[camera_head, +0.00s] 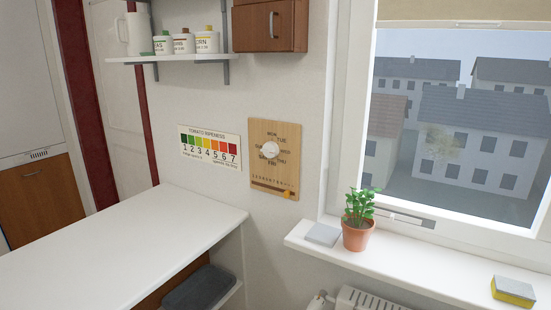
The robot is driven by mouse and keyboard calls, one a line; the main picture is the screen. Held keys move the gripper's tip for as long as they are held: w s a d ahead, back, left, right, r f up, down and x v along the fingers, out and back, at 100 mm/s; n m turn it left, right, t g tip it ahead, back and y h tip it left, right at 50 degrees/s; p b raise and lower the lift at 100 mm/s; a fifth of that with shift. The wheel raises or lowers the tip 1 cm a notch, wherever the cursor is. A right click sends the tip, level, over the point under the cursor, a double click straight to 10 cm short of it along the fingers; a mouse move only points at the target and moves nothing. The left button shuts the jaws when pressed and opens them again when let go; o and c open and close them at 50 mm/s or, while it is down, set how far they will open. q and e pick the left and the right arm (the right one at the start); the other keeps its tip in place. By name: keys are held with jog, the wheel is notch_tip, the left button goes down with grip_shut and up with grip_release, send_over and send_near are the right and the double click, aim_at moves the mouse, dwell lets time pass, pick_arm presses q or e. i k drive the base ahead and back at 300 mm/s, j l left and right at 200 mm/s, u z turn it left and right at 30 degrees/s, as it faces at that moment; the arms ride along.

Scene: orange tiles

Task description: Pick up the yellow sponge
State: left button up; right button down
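The yellow sponge (512,292) lies on the white window sill at the lower right of the head view. It is a flat block with a grey top layer and yellow sides, close to the sill's front edge. Neither of my grippers shows in this view, and nothing touches the sponge.
A potted plant (358,234) and a flat grey block (323,235) stand on the window sill (420,272), left of the sponge. A radiator (365,300) is below the sill. A bare white counter (120,245) is at left; a shelf (170,58) hangs above.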

aim_at(511, 291)
jog(key=z, duration=1.5)
